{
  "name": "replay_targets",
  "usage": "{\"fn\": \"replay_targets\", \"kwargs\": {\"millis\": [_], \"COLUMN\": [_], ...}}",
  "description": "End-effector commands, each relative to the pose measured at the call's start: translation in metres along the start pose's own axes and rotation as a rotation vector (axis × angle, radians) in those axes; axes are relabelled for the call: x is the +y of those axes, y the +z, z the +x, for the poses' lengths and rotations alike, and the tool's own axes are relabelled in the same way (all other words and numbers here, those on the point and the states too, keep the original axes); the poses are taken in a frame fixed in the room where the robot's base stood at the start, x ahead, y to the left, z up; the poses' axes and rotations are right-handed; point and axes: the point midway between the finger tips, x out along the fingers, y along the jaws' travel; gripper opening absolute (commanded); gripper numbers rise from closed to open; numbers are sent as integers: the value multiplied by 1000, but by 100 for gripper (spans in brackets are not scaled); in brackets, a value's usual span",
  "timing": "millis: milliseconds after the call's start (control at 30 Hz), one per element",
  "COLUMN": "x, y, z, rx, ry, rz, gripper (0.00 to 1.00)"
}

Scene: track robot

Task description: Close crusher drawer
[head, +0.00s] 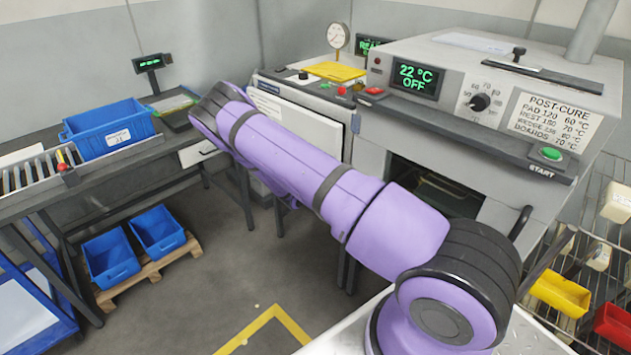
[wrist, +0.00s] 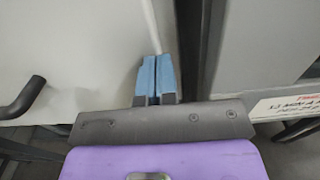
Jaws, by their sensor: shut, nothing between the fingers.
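My gripper (wrist: 156,62) shows in the wrist view with its two blue fingertips together and nothing between them. The tips are close to the edge of a pale panel (wrist: 85,60), beside a dark upright gap; I cannot tell if they touch. In the head view my purple arm reaches to the upper left and hides the gripper. A machine with a gauge and a yellow plate has a pale front panel (head: 300,118) partly behind the arm. A small pale drawer front (head: 197,152) with a dark handle is under the left bench. Neither is marked as the crusher drawer.
A dark bar handle (wrist: 22,97) is at the left of the wrist view; a grey panel (wrist: 265,50) fills the right. An oven (head: 480,95) stands at right. A blue bin (head: 110,130) is on the left bench, with two more on a floor pallet (head: 150,270).

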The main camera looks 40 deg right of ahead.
Motion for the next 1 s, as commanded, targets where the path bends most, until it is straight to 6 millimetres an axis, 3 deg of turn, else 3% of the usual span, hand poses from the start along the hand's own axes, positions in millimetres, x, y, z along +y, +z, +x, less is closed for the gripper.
{"fn": "replay_targets", "kwargs": {"millis": [133,400,767,1000], "x": [0,0,0,6], "y": [0,0,2,2], "z": [18,30,32,12], "rx": [-1,-1,-4,-2], "ry": [-1,0,-2,-2], "rz": [0,0,1,1], "gripper": [0,0,0,0]}}
